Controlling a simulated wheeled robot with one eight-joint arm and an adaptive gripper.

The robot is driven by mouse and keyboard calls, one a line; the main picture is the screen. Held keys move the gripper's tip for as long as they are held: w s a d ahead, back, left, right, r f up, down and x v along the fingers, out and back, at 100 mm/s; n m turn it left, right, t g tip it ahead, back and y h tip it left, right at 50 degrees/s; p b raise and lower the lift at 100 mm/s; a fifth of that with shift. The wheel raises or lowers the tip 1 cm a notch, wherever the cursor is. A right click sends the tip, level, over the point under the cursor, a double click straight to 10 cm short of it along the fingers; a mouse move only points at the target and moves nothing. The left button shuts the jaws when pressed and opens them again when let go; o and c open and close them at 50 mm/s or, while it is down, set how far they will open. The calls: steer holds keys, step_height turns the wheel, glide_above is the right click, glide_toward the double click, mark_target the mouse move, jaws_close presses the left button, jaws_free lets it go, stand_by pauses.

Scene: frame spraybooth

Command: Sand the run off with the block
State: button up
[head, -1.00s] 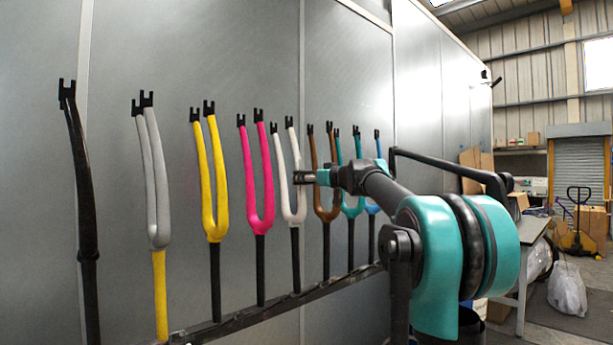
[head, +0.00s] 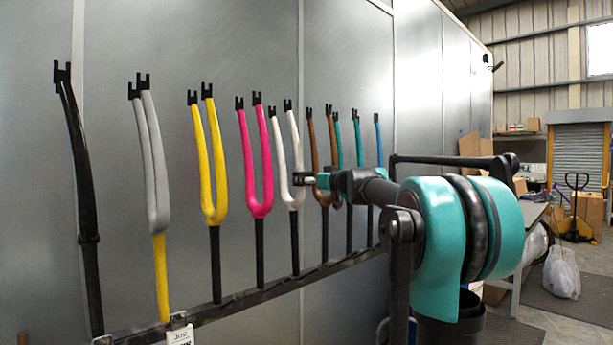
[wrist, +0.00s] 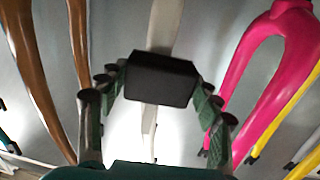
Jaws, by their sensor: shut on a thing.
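My gripper (wrist: 160,90) is shut on a dark block (wrist: 160,79), which sits between its two ribbed green fingers in the wrist view. In the head view my gripper (head: 306,179) is at the white fork (head: 284,186), level with the lower part of its legs. In the wrist view the white fork (wrist: 165,25) passes behind the block, which hides part of it. I cannot tell whether the block touches the paint. No run is distinguishable on the forks at this size.
The pink fork (head: 257,205) and brown fork (head: 322,195) flank the white one closely. A dark rail (head: 250,297) runs below.

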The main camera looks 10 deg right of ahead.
steer(key=shift+v, duration=2.9)
steer(key=shift+s, duration=0.1)
steer(key=v, duration=0.2)
steer(key=shift+s+d+r, duration=0.15)
steer(key=shift+s+d, duration=0.05)
steer(key=shift+s, duration=0.15)
